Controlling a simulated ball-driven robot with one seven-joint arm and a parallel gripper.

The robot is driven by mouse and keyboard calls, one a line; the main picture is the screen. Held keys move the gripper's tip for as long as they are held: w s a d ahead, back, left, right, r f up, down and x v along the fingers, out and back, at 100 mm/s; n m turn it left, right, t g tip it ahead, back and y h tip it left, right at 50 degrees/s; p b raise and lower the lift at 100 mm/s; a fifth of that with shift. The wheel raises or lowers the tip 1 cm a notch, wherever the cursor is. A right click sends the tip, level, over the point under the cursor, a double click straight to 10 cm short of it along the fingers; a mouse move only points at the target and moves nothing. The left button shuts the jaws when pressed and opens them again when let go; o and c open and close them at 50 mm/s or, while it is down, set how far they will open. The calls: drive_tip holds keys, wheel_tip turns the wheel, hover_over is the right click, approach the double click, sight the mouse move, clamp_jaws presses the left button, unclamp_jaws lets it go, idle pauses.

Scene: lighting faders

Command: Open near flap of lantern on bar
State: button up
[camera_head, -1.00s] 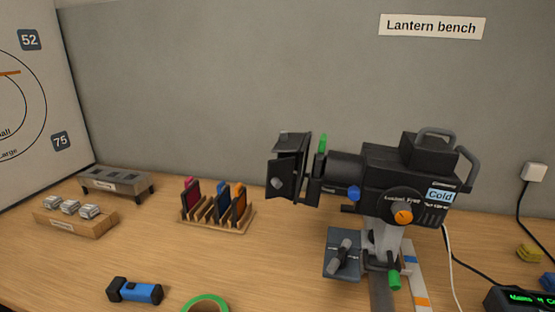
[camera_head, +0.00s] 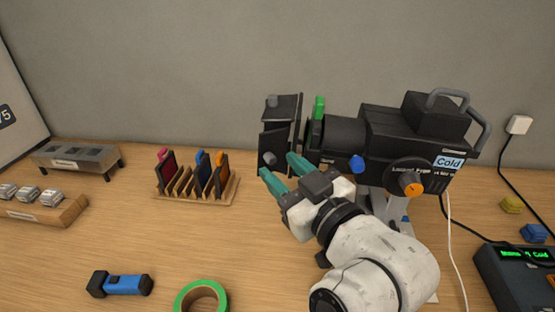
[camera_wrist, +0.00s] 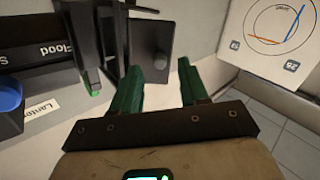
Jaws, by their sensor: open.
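The black lantern (camera_head: 395,135) is mounted over the bench on a grey support and faces left, with a "Cold" label on its side. Its black flaps stand at its left end. The near flap (camera_head: 276,145) has a round grey knob (camera_head: 269,158) on it. The flap also shows in the wrist view (camera_wrist: 152,50), with its dark knob (camera_wrist: 161,58). My gripper (camera_head: 279,167) is open and empty, its green fingers just in front of the flap and close to the knob. In the wrist view my fingers (camera_wrist: 159,77) are apart, below the knob. Contact is not clear.
A wooden rack (camera_head: 195,190) of coloured filter frames stands left of the gripper. A black console (camera_head: 515,275) and cables are at the right. The bench between rack and tape is clear.

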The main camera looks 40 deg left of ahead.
sight(275, 156)
drive_tip(key=shift+x, duration=1.1)
drive_tip(key=shift+c, duration=0.3)
clamp_jaws()
